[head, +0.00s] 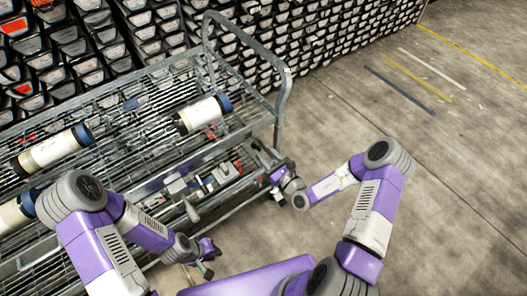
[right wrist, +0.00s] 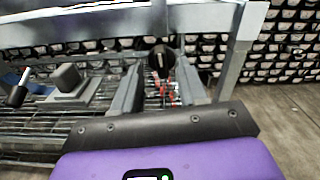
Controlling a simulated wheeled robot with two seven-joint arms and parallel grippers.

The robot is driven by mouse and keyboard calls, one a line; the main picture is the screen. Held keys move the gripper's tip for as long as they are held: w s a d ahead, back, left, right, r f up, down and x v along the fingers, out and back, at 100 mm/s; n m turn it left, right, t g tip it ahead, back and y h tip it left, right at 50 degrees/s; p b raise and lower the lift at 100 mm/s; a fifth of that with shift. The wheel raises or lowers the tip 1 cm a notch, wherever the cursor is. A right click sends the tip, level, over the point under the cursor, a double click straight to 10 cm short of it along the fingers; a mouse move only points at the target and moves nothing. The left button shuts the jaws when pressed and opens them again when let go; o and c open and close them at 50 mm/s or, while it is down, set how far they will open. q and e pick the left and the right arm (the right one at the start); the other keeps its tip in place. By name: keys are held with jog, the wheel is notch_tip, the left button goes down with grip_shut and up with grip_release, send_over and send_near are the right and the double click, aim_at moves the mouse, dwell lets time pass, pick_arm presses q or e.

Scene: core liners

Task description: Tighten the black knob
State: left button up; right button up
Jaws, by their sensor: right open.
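The black knob (right wrist: 161,58) shows in the right wrist view as a round dark knob with a pale mark, below the cart's top rail. My right gripper (right wrist: 160,84) is open, its two grey fingers apart on either side of the knob in that view. I cannot tell whether they touch it. In the head view my right gripper (head: 272,176) is at the cart's right end, and the knob is too small to make out. My left gripper (head: 208,262) is low at the cart's front edge, apart from the knob; its jaw opening is unclear.
The metal wire cart (head: 285,95) holds several white cylinders with blue ends, one being this cylinder (head: 204,113). Grey clamp parts (right wrist: 68,88) stand left of the knob. A wall of bins (head: 300,30) is behind. The concrete floor (head: 450,160) at right is clear.

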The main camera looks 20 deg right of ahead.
aim_at(259, 147)
jog(key=shift+b+x, duration=0.3)
jog(key=shift+x, duration=1.4)
grip_shut()
